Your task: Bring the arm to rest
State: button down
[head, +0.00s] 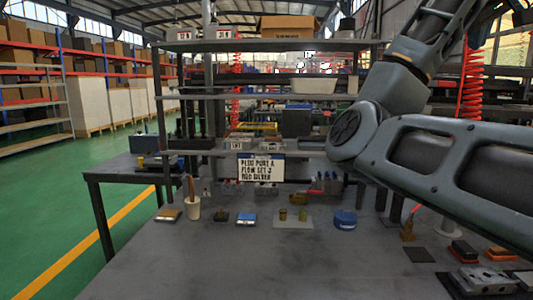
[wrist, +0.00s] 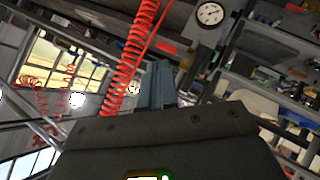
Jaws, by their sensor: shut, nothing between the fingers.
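My arm (head: 440,165) crosses the right side of the head view, raised above the bench, and its end runs out of the frame. My gripper (wrist: 160,82) shows only in the wrist view, with its narrow grey fingers together and nothing between them. It points up toward the window, a hanging red coiled hose (wrist: 135,45) and a round gauge (wrist: 210,14). The fingers touch nothing that I can see. The grey valve block (head: 485,279) lies at the bench's front right, below the arm.
The dark workbench (head: 240,262) is clear at front centre. Red hose (head: 472,85) hangs behind my arm. Green floor is open at left.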

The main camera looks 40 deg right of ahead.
jog(key=w+a+f+n+t+h, duration=0.1)
jog(key=w+a+f, duration=0.1)
jog(key=w+f, duration=0.35)
jog(key=w+a+f+n+h, duration=0.1)
jog(key=w+f+h, duration=0.1)
jog(key=f, duration=0.7)
jog(key=w+a+f+n+t+h, duration=0.1)
jog(key=w+a+f+n, duration=0.1)
jog(key=w+f, duration=0.35)
jog(key=s+a+f+n+t+y, duration=0.1)
jog(key=a+f+n+t, duration=0.15)
jog(key=a+f, duration=0.6)
jog(key=s+a+f+n+t+y, duration=0.15)
jog(key=a+f+t, duration=0.35)
jog(key=f, duration=0.7)
jog(key=s+a+f+n+t+y, duration=0.1)
jog(key=s+a+f+y, duration=0.3)
jog(key=s+a+f, duration=0.4)
jog(key=s+a+f+n+t+y, duration=0.1)
jog(key=s+a+f+y, duration=0.35)
jog(key=a, duration=0.65)
jog(key=s+a+r+m+y, duration=0.1)
jog(key=s+a, duration=0.4)
jog(key=s, duration=0.5)
jog(key=s+a+r+m+y, duration=0.2)
jog(key=s+a, duration=0.4)
jog(key=s, duration=0.4)
jog(key=shift+r+m+y+p, duration=0.3)
jog(key=shift+r+m+p, duration=0.2)
jog(key=shift+m, duration=0.1)
